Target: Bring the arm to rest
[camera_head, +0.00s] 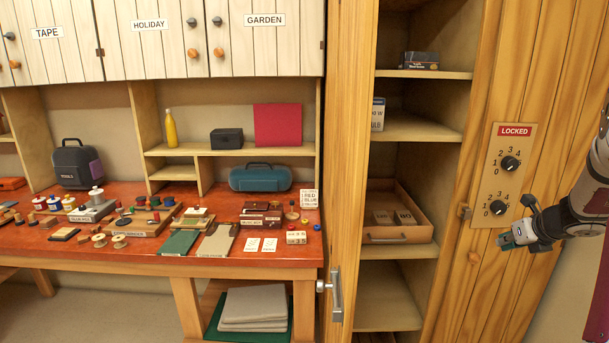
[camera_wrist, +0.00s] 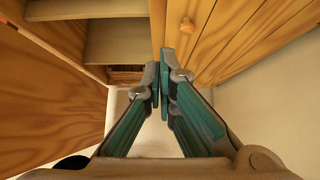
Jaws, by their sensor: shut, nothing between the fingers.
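My gripper (camera_head: 512,238) is at the right of the head view, in front of the wooden door with the two dials, just below and right of the lower dial (camera_head: 498,207). I cannot tell from this view whether it touches the door. In the wrist view my gripper (camera_wrist: 160,82) has its two teal fingers together at the tips, with nothing between them. My arm (camera_head: 580,205) comes in from the right edge. Behind the fingers, the wrist view shows wooden panels, a round knob (camera_wrist: 187,25) and open shelving.
The open cabinet's shelves hold a dark box (camera_head: 421,60) and a wooden drawer (camera_head: 397,236). A door handle (camera_head: 336,296) juts out at the lower middle. The reddish workbench (camera_head: 150,268) at the left is crowded with spools and small things. A LOCKED sign (camera_head: 515,131) tops the dial panel.

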